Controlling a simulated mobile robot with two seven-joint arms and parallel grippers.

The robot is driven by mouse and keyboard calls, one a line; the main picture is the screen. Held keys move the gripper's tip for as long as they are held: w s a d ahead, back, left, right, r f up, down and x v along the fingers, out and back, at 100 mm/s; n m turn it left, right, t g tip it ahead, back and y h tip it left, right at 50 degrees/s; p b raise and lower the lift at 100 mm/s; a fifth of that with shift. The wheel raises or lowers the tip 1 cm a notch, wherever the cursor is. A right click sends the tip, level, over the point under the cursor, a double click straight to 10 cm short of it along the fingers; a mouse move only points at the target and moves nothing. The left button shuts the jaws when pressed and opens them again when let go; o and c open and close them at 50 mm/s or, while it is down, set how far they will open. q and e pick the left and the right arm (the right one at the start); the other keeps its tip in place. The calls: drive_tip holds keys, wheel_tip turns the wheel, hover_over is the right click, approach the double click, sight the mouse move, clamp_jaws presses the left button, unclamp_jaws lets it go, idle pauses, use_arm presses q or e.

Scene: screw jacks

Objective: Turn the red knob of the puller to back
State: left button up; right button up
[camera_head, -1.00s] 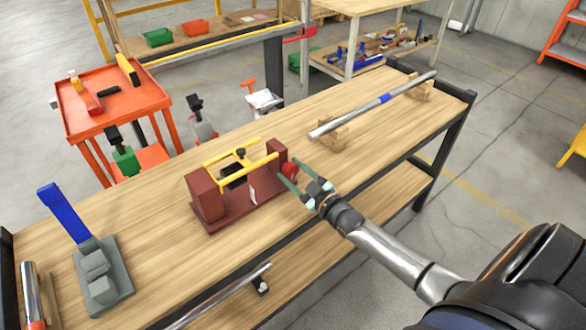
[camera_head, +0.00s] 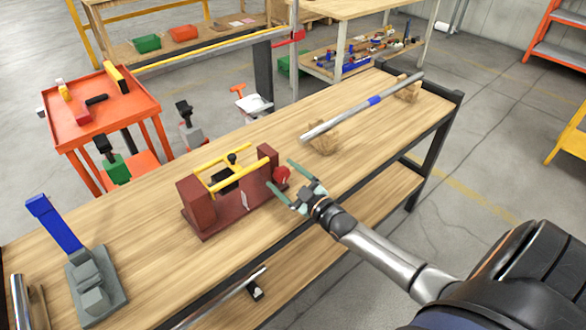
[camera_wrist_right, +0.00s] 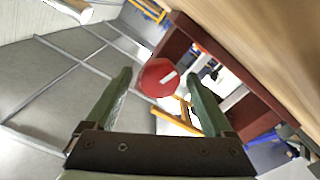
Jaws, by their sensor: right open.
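The puller (camera_head: 222,210) is a dark red frame with yellow bars and a black centre piece, standing on the wooden bench. Its round red knob (camera_head: 281,174) is on its right end face. In the right wrist view the red knob (camera_wrist_right: 159,78) carries a white mark and lies between the fingertips, slightly beyond them. My right gripper (camera_head: 281,180) is open around the knob's sides, with no contact visible; its green fingers also show in the right wrist view (camera_wrist_right: 160,80). My left gripper is not in view.
A metal bar with a blue band (camera_head: 374,100) rests on wooden blocks behind the puller to the right. A grey tool with a blue lever (camera_head: 97,280) stands at the left. An orange cart (camera_head: 140,104) stands behind the bench.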

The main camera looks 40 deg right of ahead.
drive_tip(key=s, duration=1.2)
drive_tip(key=shift+s+d+p, duration=0.2)
drive_tip(key=shift+d+p, duration=0.25)
drive_tip(key=s+a+f+m+g+p, duration=0.2)
drive_tip(key=s+a+f+g, duration=0.2)
drive_tip(key=a, duration=0.5)
drive_tip(key=s+a+f+m+g+p, duration=0.2)
drive_tip(key=s+a+f+g, duration=0.2)
drive_tip(key=s+a, duration=0.5)
drive_tip(key=shift+s+a+f+m+g+y+p, duration=0.25)
drive_tip(key=shift+f+m+g+y+p, duration=0.1)
drive_tip(key=shift+f+m+g, duration=0.1)
